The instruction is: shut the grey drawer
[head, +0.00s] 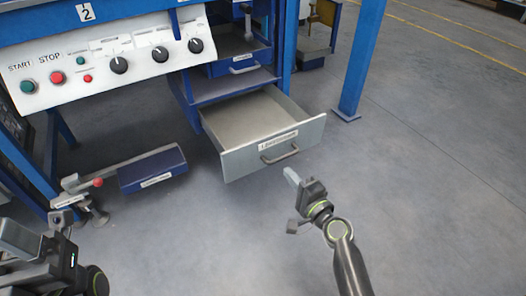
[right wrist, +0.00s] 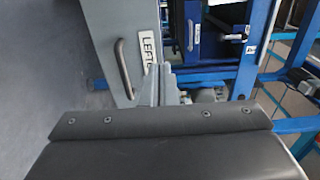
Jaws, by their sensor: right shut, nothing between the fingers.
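The grey drawer (head: 235,166) is pulled out of the lower part of the blue frame. Its inside looks empty. Its front has a white label and a bar handle (head: 280,154). My right gripper (head: 291,175) is shut and empty, just in front of and below the drawer front, near the handle; I cannot tell if it touches. In the right wrist view the drawer front (right wrist: 98,25) and handle (right wrist: 123,68) are left of the shut fingers (right wrist: 158,85). My left gripper (head: 18,238) is at the lower left, partly cut off, away from the drawer.
Above is a blue drawer (head: 240,69) with its own handle. A control panel (head: 120,62) with buttons and knobs is at the upper left. A blue box (head: 152,170) sticks out left of the grey drawer. A blue post (head: 361,60) stands to the right. The floor in front is clear.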

